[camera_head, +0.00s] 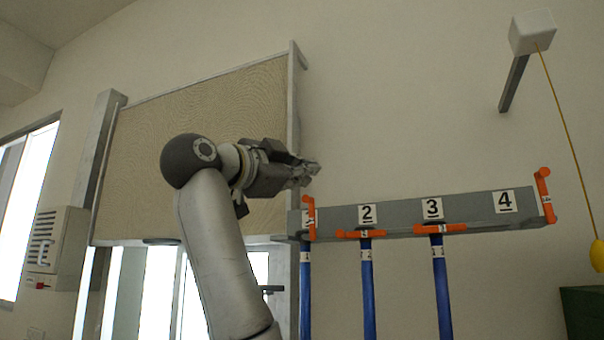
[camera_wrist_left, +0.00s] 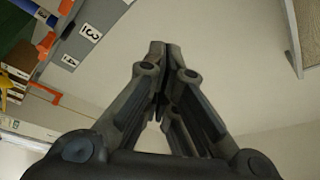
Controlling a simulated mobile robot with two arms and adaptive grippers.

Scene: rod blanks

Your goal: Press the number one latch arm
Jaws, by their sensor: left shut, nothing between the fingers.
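The number one latch arm (camera_head: 309,218) is orange and stands upright at the left end of the grey rail (camera_head: 390,216), partly covering its number plate. My left gripper (camera_head: 314,168) is shut and empty, just above this end of the rail and apart from the latch in the picture. In the left wrist view its closed fingertips (camera_wrist_left: 158,47) point at bare wall; I cannot pick out the number one latch there. The orange latch arms at two (camera_head: 361,234) and three (camera_head: 440,229) lie level; the one at four (camera_head: 544,196) stands upright. My right gripper is not in view.
Blue rods hang below one (camera_head: 305,290), two (camera_head: 367,285) and three (camera_head: 441,290); none shows below four. A framed tan board (camera_head: 210,105) is behind my left arm. A yellow cord (camera_head: 568,130) hangs at the right.

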